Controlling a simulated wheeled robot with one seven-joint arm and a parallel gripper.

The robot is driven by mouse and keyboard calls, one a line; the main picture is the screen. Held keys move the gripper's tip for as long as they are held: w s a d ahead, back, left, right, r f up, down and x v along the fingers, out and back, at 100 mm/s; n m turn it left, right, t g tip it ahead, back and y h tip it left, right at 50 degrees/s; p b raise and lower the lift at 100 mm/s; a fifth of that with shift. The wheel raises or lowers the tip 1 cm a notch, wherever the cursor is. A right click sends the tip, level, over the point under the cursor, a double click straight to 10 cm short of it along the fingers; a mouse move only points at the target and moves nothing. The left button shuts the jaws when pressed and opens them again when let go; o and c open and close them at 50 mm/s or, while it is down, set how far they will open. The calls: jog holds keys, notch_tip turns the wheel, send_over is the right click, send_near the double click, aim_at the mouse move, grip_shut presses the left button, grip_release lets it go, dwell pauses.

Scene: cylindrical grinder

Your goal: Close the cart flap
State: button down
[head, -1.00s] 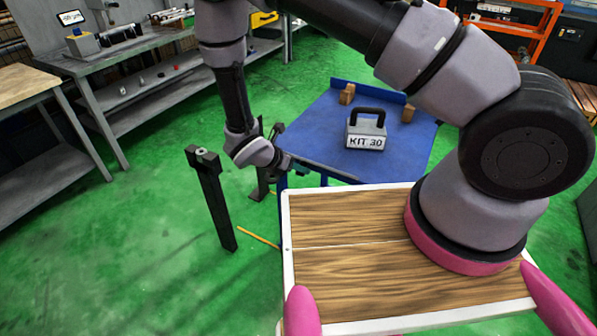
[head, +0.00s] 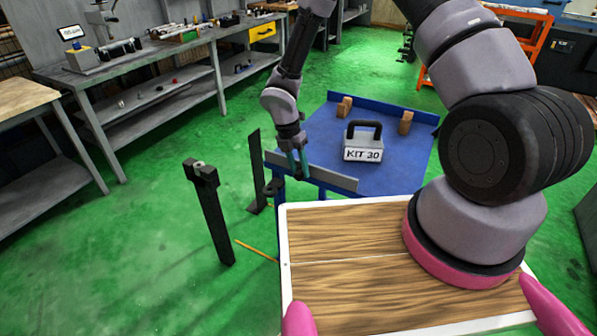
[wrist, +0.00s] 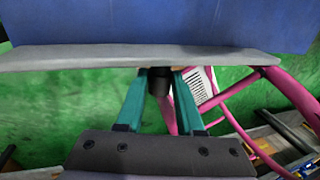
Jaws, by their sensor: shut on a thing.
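The cart (head: 335,130) has a blue top and stands ahead of me in the head view. Its flap is a long grey panel (head: 325,178) along the near edge, its flat face turned towards me. My gripper (head: 297,166) is at the left part of this flap, with the arm reaching down from above. In the wrist view the teal fingers (wrist: 160,82) are closed around a dark round piece (wrist: 158,88) at the edge of the grey panel (wrist: 140,57). The fingertips are partly hidden behind that edge. The blue cart top (wrist: 160,22) lies beyond it.
A grey KIT 30 weight (head: 364,142) and wooden blocks (head: 405,123) sit on the cart. A black post (head: 210,210) stands to the left. My wooden-topped base is just in front of the cart.

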jog(key=shift+w, duration=0.1)
dwell(0.3)
jog(key=c, duration=0.8)
grip_release()
jog(key=shift+r, duration=0.1)
jog(key=v, duration=1)
jog(key=shift+w+d+r, duration=0.1)
jog(key=shift+w+r, duration=0.2)
jog(key=shift+r, duration=0.05)
